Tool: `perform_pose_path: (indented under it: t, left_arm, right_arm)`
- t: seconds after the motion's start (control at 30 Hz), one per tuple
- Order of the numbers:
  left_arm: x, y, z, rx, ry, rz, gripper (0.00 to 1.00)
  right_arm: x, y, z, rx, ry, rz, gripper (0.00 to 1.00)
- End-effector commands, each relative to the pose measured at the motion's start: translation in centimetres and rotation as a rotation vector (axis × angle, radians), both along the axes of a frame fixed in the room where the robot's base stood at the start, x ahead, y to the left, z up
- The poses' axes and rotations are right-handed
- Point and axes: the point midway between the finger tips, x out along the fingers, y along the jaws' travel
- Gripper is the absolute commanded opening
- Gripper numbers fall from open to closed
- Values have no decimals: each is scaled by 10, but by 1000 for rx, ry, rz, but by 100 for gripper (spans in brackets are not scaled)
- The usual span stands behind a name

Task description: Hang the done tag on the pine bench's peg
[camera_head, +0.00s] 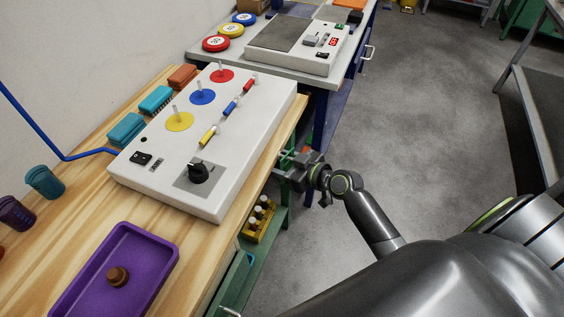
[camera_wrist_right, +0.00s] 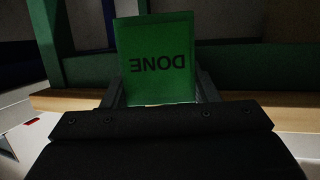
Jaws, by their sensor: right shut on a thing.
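The green done tag (camera_wrist_right: 156,62) is between the fingers of my right gripper (camera_wrist_right: 158,88), its printed word upside down in the right wrist view. In the head view my right gripper (camera_head: 282,168) is beside the pine bench's (camera_head: 40,262) right edge, near the white panel box. I cannot make out the tag clearly in the head view. I cannot make out the bench's peg in either view. My left gripper is not in view.
A white panel box (camera_head: 255,125) with coloured discs stands on the bench. A purple tray (camera_head: 158,262) holds a brown knob-like piece (camera_head: 118,276). A yellow rack (camera_head: 258,218) with bottles sits below the bench edge. The grey floor (camera_head: 440,120) to the right is open.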

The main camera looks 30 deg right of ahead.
Motion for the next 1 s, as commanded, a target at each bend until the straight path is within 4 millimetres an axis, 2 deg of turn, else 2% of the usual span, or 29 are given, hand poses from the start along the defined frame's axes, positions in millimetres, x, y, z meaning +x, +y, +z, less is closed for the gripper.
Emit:
perform_pose_path:
  t: [0.33, 0.37, 0.53, 0.83, 1.0]
  left_arm:
    - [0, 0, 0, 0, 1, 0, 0]
    - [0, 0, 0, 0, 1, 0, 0]
    - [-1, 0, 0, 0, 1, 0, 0]
    - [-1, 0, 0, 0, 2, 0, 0]
    - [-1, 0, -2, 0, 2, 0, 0]
  right_arm:
    - [0, 0, 0, 0, 0, 0, 33]
    - [0, 0, 0, 0, 0, 0, 58]
    - [0, 0, 0, 0, 0, 0, 79]
    - [-1, -1, 0, 0, 1, 0, 79]
    - [-16, -9, 4, -4, 0, 0, 79]
